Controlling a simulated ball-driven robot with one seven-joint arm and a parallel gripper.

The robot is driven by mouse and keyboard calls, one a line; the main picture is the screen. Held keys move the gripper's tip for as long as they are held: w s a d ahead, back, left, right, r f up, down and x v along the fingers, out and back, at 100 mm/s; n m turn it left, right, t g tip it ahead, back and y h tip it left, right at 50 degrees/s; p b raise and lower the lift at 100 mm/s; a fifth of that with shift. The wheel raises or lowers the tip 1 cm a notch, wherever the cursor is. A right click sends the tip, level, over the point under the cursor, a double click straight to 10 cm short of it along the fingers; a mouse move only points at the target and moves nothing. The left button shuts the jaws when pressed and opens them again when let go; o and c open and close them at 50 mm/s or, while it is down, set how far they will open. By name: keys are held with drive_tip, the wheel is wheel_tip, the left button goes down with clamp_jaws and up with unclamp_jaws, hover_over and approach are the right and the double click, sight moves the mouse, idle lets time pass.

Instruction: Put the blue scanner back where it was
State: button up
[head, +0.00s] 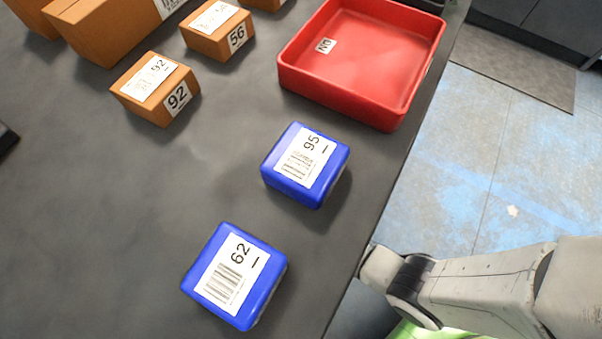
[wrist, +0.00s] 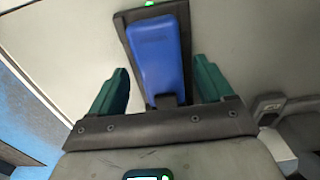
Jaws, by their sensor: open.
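In the wrist view, the blue scanner (wrist: 158,52) lies against a dark holder plate (wrist: 122,27), with a small green light at its top edge. My gripper (wrist: 160,70) is open, with one green finger on each side of the scanner's lower part. Gaps show between both fingers and the scanner, so neither finger appears to touch it. The scanner and my gripper's fingers are not in the head view.
In the head view, blue boxes marked 62 (head: 233,275) and 95 (head: 305,165) sit on the dark table (head: 110,230). A red tray (head: 350,60) and brown boxes 92 (head: 155,88) and 56 (head: 217,30) stand farther back. My arm is beyond the table's right edge.

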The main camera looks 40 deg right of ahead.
wheel_tip(320, 180, up, 13)
drive_tip(key=p, duration=0.5)
drive_tip(key=shift+r+p, duration=0.15)
drive_tip(key=shift+p, duration=0.25)
